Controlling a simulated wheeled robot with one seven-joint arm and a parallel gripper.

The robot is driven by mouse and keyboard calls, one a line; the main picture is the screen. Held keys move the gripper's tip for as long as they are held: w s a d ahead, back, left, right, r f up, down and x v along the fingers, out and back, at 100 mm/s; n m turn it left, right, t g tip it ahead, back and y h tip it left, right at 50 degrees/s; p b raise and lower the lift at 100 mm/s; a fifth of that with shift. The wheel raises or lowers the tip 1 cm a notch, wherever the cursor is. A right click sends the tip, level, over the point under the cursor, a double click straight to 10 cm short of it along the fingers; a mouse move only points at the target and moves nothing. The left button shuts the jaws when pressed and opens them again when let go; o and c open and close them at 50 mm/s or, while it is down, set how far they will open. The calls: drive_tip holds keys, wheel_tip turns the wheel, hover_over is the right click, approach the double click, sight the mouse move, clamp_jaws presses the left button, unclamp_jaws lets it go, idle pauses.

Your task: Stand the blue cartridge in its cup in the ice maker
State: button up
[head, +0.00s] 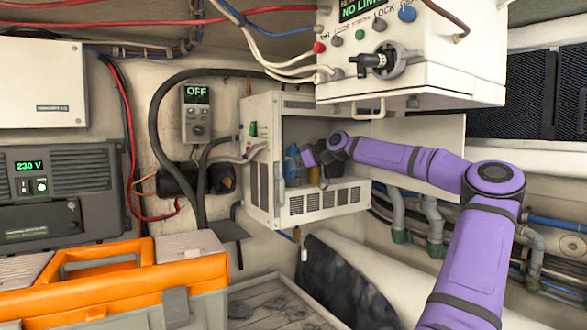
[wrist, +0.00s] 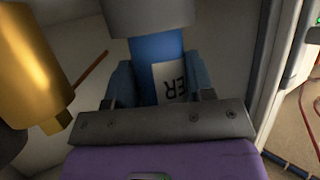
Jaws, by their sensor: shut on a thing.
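The ice maker (head: 328,200) is the white cabinet in the middle of the head view, its front open. The blue cartridge (head: 292,164) is inside it, toward the left. My gripper (head: 303,158) reaches into the cabinet from the right and is shut on the cartridge. In the wrist view the cartridge (wrist: 152,52) lies between both blue-grey fingers of my gripper (wrist: 160,82), with a white label partly showing. A wider grey round part (wrist: 150,16) is at its far end; I cannot tell whether that is a cap or the cup.
A brass cylinder (wrist: 35,65) stands close left of my gripper in the wrist view; it also shows in the head view (head: 314,176). A white control box (head: 420,75) overhangs the cabinet. An orange-lidded toolbox (head: 110,275) stands front left.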

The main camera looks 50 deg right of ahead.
drive_tip(key=o, duration=1.4)
drive_tip(key=shift+w+f, duration=0.15)
drive_tip(key=shift+f, duration=0.4)
drive_tip(key=shift+c, duration=0.2)
drive_tip(key=shift+s+r, duration=0.25)
drive_tip(key=shift+r, duration=0.05)
drive_tip(key=v, duration=1.1)
drive_tip(key=shift+s, duration=0.25)
drive_tip(key=shift+d+r, duration=0.1)
drive_tip(key=shift+d, duration=0.05)
